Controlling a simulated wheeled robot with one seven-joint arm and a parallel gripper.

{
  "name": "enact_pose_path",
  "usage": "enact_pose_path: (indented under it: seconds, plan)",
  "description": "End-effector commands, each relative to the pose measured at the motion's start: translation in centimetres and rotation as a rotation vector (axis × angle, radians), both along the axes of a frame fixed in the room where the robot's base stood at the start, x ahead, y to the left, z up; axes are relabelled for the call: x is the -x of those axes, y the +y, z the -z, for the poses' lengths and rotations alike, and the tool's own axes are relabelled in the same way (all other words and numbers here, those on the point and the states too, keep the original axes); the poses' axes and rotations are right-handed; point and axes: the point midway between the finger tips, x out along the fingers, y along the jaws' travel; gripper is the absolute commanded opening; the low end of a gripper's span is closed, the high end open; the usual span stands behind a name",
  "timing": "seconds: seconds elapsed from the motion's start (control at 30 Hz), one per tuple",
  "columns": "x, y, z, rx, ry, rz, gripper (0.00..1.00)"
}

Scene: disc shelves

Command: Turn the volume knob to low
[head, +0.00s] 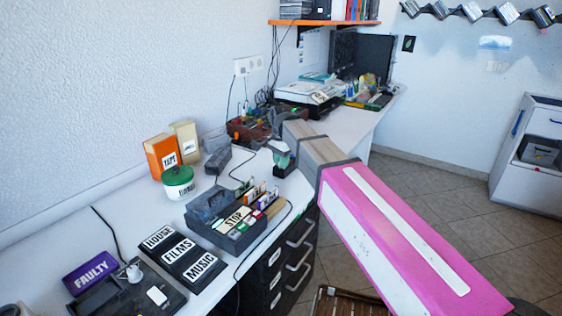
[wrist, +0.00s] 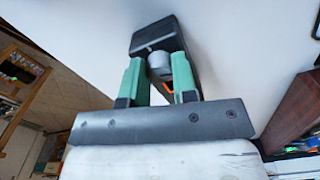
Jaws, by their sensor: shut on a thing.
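The volume knob (wrist: 159,62) is a grey round knob on a small dark box (wrist: 158,33) on the white desk. My gripper (wrist: 158,70) has its green fingers on either side of the knob, shut on it. A small orange mark shows between the fingers just below the knob; I cannot read the knob's setting. In the head view my gripper (head: 281,157) is above the dark box (head: 286,171) near the desk's front edge, and the knob is hidden behind the fingers.
A panel labelled HOUSE, FILMS, MUSIC (head: 178,258) and a purple FAULTY box (head: 91,273) lie nearer. A red-brown machine (head: 250,130) stands behind. Cables cross the desk.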

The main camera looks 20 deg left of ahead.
Motion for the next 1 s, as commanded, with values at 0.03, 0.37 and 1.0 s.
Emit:
enact_pose_path:
  seconds: [0.03, 0.37, 1.0]
  plan:
    - [0.00, -0.01, 0.03, 0.000, 0.000, -0.045, 0.03]
    - [0.00, -0.01, 0.03, 0.000, 0.000, -0.358, 0.03]
    - [0.00, -0.01, 0.03, 0.000, 0.000, -0.966, 0.03]
